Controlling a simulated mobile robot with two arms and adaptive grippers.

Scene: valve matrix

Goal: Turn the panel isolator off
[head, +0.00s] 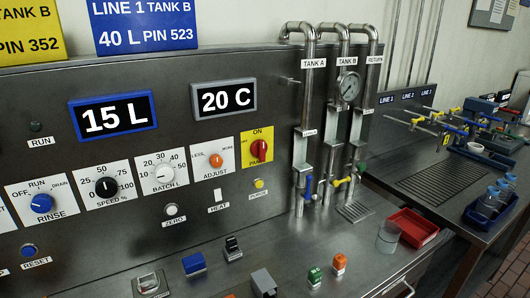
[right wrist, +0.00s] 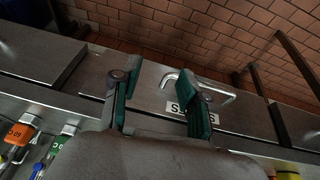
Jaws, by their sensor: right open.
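The panel isolator is a red rotary knob (head: 258,150) on a yellow plate (head: 248,160) on the steel panel in the head view. "ON" is printed at the plate's top and "OFF" seems to be at its left. The knob's grip looks upright, in line with "ON". My right gripper (right wrist: 160,98) shows in the right wrist view with its two teal fingers spread apart and nothing between them. It is over a steel drawer front, away from the isolator. Neither gripper shows in the head view.
An orange adjust knob (head: 216,160) is left of the isolator, and a yellow purge button (head: 259,184) is below it. Pipes with valves (head: 305,110) stand to the right. Small blocks sit on the counter below. A drawer handle (right wrist: 222,88) is near my right fingers.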

